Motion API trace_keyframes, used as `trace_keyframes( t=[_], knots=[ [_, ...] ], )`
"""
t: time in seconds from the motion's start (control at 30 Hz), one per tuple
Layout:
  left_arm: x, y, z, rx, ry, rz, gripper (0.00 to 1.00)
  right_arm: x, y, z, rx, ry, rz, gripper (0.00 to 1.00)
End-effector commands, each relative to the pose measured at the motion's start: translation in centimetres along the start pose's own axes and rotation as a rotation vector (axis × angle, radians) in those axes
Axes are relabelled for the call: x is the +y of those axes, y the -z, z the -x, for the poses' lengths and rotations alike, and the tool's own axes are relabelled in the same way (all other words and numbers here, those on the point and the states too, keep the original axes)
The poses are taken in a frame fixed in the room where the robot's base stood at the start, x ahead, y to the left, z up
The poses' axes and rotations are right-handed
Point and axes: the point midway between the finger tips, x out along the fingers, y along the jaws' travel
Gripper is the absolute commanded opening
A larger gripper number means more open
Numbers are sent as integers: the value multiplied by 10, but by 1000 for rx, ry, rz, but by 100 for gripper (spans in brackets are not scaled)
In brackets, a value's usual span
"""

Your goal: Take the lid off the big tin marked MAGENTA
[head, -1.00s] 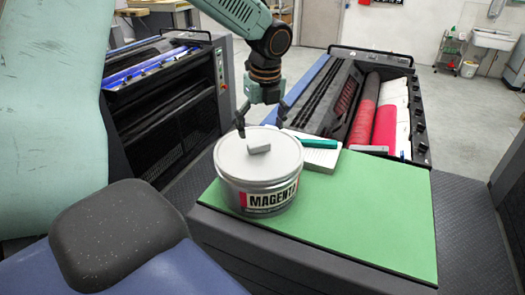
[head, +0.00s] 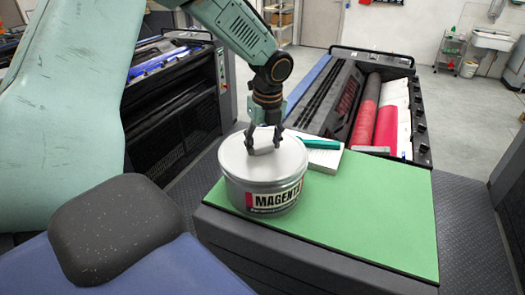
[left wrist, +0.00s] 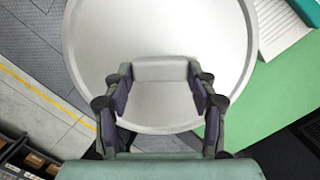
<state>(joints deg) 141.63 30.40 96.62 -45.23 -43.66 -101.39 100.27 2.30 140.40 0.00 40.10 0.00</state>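The big tin marked MAGENTA (head: 272,197) stands upright at the left end of the green mat. Its pale round lid (head: 240,160) sits on top, and the lid also fills much of the left wrist view (left wrist: 160,30). A grey block-shaped knob (head: 264,150) is at the lid's middle. My left gripper (head: 264,145) points down over the lid with a finger on each side of the knob. In the left wrist view both finger pads meet the sides of the knob (left wrist: 160,72). My right gripper is out of view.
The green mat (head: 370,210) is bare right of the tin. A white pad (head: 325,160) with a teal tool (head: 318,143) lies close behind the tin. A press with red rollers (head: 388,120) stands behind the mat.

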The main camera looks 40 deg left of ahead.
Motion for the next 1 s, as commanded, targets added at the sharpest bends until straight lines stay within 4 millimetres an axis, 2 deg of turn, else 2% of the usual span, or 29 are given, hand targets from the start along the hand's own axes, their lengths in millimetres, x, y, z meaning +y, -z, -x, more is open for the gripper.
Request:
trace_keyframes(
  t=[0.03,0.33,0.6,0.73,1.0],
  knots=[
    [0,0,0,0,0,0,49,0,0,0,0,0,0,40],
    [1,-1,-1,2,0,1,24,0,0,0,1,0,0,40],
    [1,-1,1,2,-1,1,23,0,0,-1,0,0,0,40],
    [0,-4,18,-1,3,2,23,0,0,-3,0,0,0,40],
    [0,-12,70,-3,3,1,23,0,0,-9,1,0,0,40]
  ],
)
